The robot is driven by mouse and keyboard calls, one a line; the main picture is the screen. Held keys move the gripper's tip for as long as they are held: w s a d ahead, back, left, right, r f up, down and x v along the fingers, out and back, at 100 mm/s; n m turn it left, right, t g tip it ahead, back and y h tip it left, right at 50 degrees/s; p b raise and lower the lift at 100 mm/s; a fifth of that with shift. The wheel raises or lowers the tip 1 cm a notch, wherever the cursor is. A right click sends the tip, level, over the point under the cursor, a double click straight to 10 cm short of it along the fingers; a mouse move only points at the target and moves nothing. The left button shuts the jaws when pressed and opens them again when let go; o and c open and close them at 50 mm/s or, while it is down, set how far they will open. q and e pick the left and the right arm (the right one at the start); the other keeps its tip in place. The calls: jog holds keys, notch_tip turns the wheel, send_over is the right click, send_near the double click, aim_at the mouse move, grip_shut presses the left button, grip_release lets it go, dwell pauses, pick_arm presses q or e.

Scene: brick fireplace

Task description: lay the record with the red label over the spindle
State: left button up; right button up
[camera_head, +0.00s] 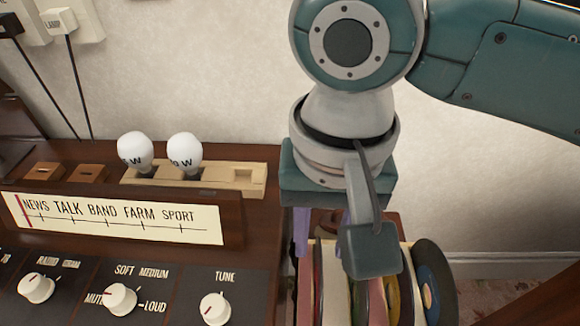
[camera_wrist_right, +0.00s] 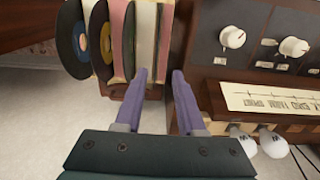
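Several records stand on edge in a rack (camera_head: 304,300) below my right arm. A record with a blue label (camera_head: 428,287) is at the rack's right end, and it also shows in the right wrist view (camera_wrist_right: 79,38). Beside it is a record with a yellow label (camera_head: 393,300). Other discs show only as dark edges between pale and pink sleeves, so I cannot pick out the red label. My right gripper (camera_wrist_right: 158,76) is open and empty, its purple fingers pointing down over the rack's end nearest the radio. The spindle and my left gripper are not in view.
A wooden radio cabinet with a dial (camera_head: 115,218) and knobs (camera_head: 120,298) stands close to the left of the rack. Two white bulbs (camera_head: 184,152) sit in a wooden holder (camera_head: 245,178) on it. A pale wall is behind.

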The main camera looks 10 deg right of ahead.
aim_at(321, 274)
jog(key=f+b, duration=0.1)
jog(key=f, duration=0.2)
jog(key=f+b, duration=0.1)
jog(key=f, duration=0.2)
jog(key=f+b, duration=0.1)
jog(key=f, duration=0.2)
jog(key=shift+d+f+b, duration=0.35)
jog(key=shift+d+b, duration=0.05)
jog(key=shift+w, duration=0.1)
jog(key=shift+c, duration=0.4)
jog(key=shift+r, duration=0.1)
grip_shut()
